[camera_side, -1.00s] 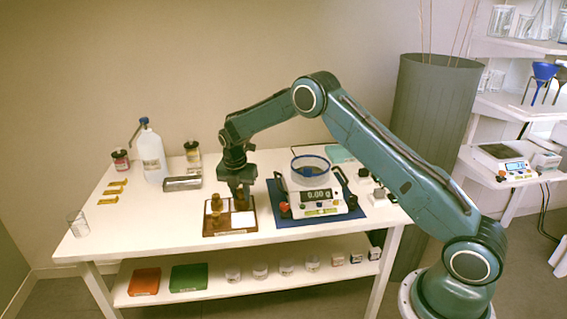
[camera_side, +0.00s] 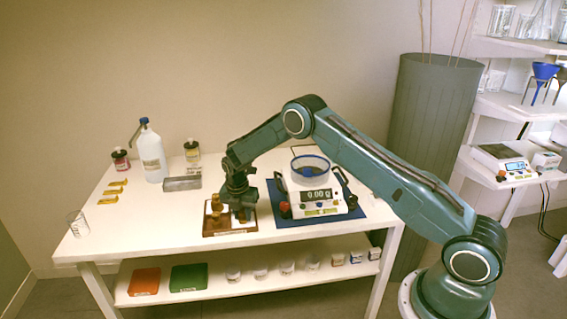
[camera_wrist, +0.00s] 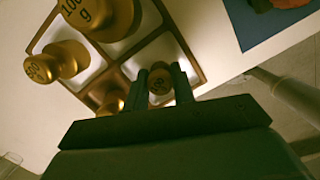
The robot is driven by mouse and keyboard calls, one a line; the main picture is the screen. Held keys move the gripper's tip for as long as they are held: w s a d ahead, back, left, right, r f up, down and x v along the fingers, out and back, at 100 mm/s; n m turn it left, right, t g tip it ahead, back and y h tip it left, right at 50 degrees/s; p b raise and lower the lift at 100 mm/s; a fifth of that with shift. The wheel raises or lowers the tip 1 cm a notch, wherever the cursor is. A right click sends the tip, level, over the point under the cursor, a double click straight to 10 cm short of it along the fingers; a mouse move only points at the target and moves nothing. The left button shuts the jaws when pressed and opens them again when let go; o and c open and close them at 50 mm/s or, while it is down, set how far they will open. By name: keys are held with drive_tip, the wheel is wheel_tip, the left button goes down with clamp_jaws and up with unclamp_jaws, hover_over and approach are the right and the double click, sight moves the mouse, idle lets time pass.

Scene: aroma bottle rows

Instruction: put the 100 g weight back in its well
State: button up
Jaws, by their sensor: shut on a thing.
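My gripper (camera_side: 241,216) is low over the right part of the wooden weight tray (camera_side: 208,234). In the wrist view the fingers (camera_wrist: 160,86) are shut on a small brass weight, the 100 g weight (camera_wrist: 159,84); its marking is hard to read. It is over or in a right-hand compartment of the tray (camera_wrist: 193,52); I cannot tell whether it touches the floor.
The balance (camera_side: 316,198), reading about 0.00 g, stands on a blue mat (camera_side: 352,214) just right of the tray. The table left of the tray is mostly clear.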

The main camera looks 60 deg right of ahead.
drive_tip(key=shift+f, duration=0.2)
drive_tip(key=o, duration=0.7)
drive_tip(key=shift+c, duration=0.2)
drive_tip(key=shift+r, duration=0.1)
wheel_tip(320, 180, up, 12)
drive_tip(key=a, duration=0.1)
drive_tip(key=shift+s+a, duration=0.35)
drive_tip(key=shift+s, duration=0.05)
idle(0.4)
